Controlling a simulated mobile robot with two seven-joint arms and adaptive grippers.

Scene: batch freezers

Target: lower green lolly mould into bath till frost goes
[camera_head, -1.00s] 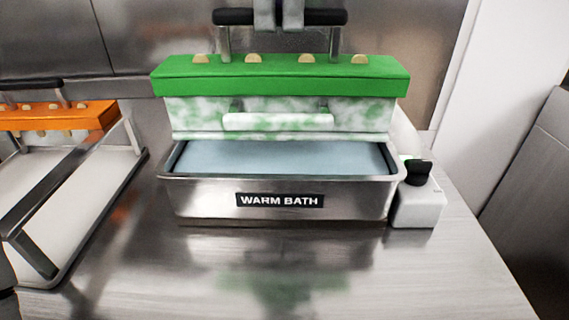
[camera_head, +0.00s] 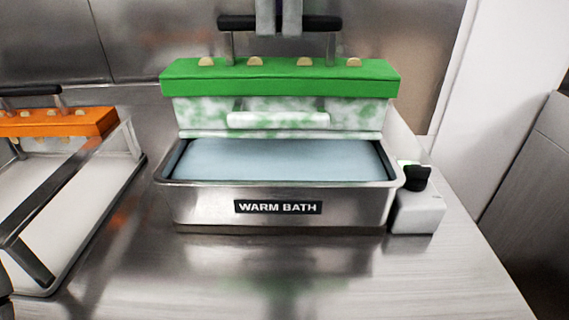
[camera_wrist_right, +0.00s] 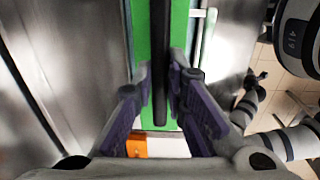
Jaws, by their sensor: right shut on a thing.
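The green lolly mould (camera_head: 280,78) is upright, with sticks on top and white frost patches over its walls. It hangs at the rear of the steel warm bath (camera_head: 190,205), its lower edge above the bluish water (camera_head: 280,160). I cannot tell whether it is over the water or behind it. My right gripper (camera_head: 279,18) is shut on the mould's black handle. The wrist view shows its fingers (camera_wrist_right: 162,82) on both sides of the handle, over the green top (camera_wrist_right: 180,35).
An orange mould (camera_head: 60,122) stands at the back of a rimmed tray (camera_head: 95,225) on the left. A white box with a black knob (camera_head: 416,212) adjoins the bath's right end. A steel wall is behind; the front counter (camera_head: 300,280) is clear.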

